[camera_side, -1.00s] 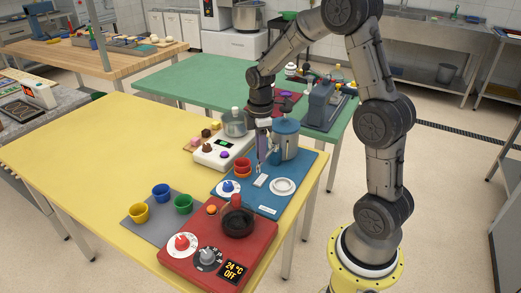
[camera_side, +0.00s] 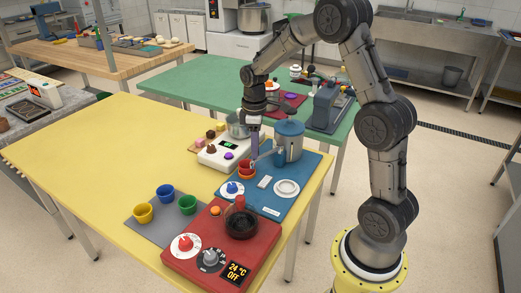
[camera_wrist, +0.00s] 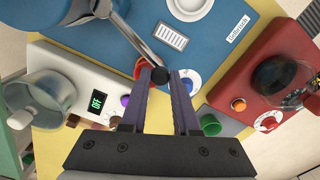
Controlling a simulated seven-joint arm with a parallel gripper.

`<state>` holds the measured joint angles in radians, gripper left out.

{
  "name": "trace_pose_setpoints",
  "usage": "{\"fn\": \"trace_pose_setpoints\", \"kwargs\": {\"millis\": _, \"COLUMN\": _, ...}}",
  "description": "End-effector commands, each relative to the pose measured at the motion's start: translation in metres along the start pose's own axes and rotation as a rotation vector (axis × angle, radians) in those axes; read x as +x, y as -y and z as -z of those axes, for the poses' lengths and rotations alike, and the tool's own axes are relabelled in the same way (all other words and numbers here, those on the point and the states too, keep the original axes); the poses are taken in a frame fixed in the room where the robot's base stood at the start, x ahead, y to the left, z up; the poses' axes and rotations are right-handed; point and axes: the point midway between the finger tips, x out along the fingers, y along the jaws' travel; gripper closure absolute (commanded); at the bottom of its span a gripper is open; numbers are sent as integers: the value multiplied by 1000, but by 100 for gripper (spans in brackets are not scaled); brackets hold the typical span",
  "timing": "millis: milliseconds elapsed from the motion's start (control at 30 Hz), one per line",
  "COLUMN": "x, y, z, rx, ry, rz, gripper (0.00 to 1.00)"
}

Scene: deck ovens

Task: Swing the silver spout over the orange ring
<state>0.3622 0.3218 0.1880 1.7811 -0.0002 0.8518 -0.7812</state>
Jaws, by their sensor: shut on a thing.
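The silver spout (camera_wrist: 133,42) runs from the blue lidded pot (camera_side: 289,142) and ends in a black knob (camera_wrist: 157,73). My gripper (camera_side: 254,163) is shut on the spout's knob end, which shows between its fingers in the wrist view. The orange ring (camera_side: 244,174) is a round orange-red piece on the blue mat (camera_side: 267,205), left of the pot. In the wrist view the orange ring (camera_wrist: 143,66) is partly hidden by the knob and a finger. The spout's end is at the ring's edge; I cannot tell whether it is centred over it.
A blue-knobbed dial (camera_side: 231,189), a white tag (camera_side: 265,182) and a white round dish (camera_side: 286,188) are on the mat. A white scale (camera_side: 212,158) stands to the left. A red hotplate (camera_side: 205,267) and several cups (camera_side: 165,193) are nearer.

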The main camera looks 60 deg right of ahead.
Motion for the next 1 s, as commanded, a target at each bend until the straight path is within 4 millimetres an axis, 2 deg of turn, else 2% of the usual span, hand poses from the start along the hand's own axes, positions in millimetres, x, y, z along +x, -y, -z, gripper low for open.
{"fn": "trace_pose_setpoints", "kwargs": {"millis": 433, "x": -2, "y": -22, "z": 18, "rx": 262, "ry": -6, "rz": -3, "gripper": 100}}
{"fn": "trace_pose_setpoints", "kwargs": {"millis": 1000, "x": -3, "y": -27, "z": 20, "rx": 314, "ry": -9, "rz": -6, "gripper": 100}}
